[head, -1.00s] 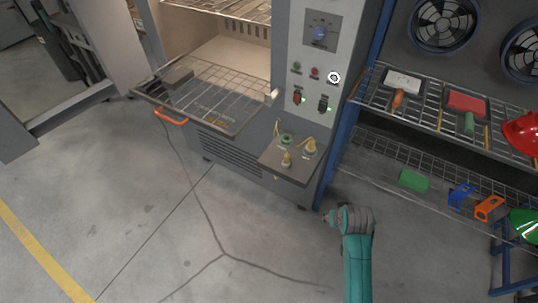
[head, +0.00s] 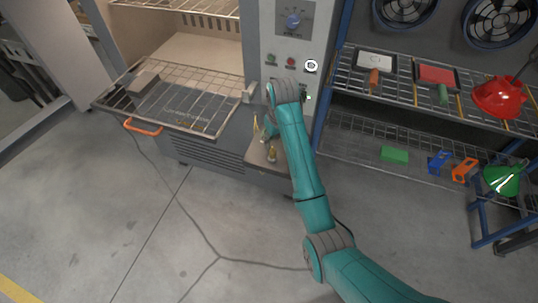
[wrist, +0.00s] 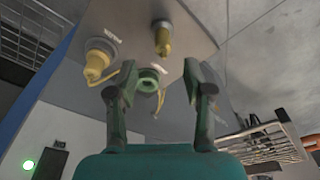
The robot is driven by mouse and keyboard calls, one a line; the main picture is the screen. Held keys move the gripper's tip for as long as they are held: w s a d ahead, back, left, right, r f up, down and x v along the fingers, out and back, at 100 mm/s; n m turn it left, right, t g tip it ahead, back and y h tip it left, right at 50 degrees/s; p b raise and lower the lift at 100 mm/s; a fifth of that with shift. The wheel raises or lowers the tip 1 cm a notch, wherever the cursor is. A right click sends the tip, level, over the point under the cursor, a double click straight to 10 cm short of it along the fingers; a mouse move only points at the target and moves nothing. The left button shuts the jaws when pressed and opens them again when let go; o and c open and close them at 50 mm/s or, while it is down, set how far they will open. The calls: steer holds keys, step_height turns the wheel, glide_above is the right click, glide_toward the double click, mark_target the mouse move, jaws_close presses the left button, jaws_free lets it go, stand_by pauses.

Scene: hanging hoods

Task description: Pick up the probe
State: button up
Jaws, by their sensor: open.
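Three small fittings sit on the grey ledge (wrist: 195,38) of the oven, and I cannot tell for certain which one is the probe. In the wrist view one is a green ring (wrist: 148,78) with a thin yellow strip beside it. A yellow fitting in a pale collar (wrist: 97,64) is to its left, and another yellow fitting (wrist: 162,40) is above it. My gripper (wrist: 153,82) is open, its fingers on either side of the green ring in the picture; contact cannot be told. In the head view my gripper (head: 269,129) is over the ledge, and my arm hides part of it.
The oven's wire rack (head: 180,101) with an orange handle (head: 143,127) juts out left of the ledge. A wire shelf (head: 345,140) with tools, a green block (head: 394,154) and a red hood (head: 499,97) stands right. The floor in front is clear.

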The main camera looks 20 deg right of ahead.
mark_target(273, 150)
steer(key=shift+w+a+f, duration=0.1)
steer(key=shift+w+f, duration=0.05)
steer(key=shift+f, duration=1.15)
steer(key=shift+w+a+f, duration=0.1)
steer(key=shift+w+f, duration=0.1)
steer(key=shift+f, duration=1.15)
steer(key=shift+w+a+f, duration=0.1)
steer(key=shift+w+f, duration=0.05)
steer(key=shift+f, duration=1.15)
jaws_close()
